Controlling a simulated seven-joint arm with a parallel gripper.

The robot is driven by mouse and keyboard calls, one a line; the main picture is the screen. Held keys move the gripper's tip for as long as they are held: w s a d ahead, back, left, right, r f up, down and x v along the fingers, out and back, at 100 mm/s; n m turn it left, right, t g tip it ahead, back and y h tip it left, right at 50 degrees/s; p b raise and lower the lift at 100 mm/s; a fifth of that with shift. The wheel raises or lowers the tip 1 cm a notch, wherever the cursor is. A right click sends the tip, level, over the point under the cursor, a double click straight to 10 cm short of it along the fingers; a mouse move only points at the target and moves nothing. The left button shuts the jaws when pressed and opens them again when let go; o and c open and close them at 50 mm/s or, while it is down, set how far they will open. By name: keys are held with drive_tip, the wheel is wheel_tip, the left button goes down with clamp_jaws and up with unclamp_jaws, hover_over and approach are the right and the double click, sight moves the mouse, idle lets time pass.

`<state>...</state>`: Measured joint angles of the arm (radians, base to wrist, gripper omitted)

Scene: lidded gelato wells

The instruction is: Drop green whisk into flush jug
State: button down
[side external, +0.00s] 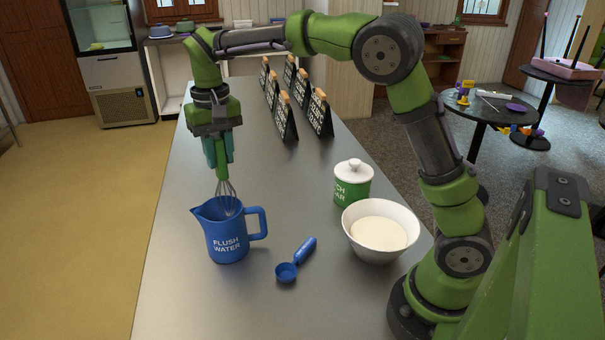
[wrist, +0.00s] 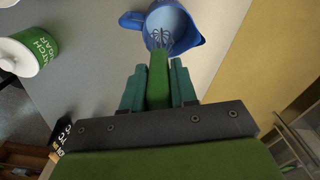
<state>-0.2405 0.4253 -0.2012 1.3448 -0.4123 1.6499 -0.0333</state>
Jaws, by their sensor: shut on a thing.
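My gripper (side external: 218,150) is shut on the green handle of the whisk and holds it upright, wires down, over the blue jug (side external: 226,243) marked "FLUSH WATER". The wire loops of the green whisk (side external: 226,190) are at the jug's mouth, with their lower ends at or just inside the rim. In the wrist view, the whisk (wrist: 158,80) runs out between the fingers of my gripper (wrist: 158,85), and its wires overlap the opening of the jug (wrist: 190,18). The jug stands upright on the counter, spout left and handle right. Its bottom is partly hidden by the whisk.
A blue scoop (side external: 288,271) lies right of the jug. A white bowl of pale powder (side external: 365,256) and a green lidded jar (side external: 350,192) stand further right. Several small black signs (side external: 317,114) stand along the back of the counter (side external: 180,300). The counter's left side is clear.

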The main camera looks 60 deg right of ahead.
sight(222, 170)
drive_tip(key=shift+f, duration=2.05)
drive_tip(key=c, duration=0.8)
unclamp_jaws()
wheel_tip(222, 170, up, 17)
drive_tip(key=shift+f, duration=0.1)
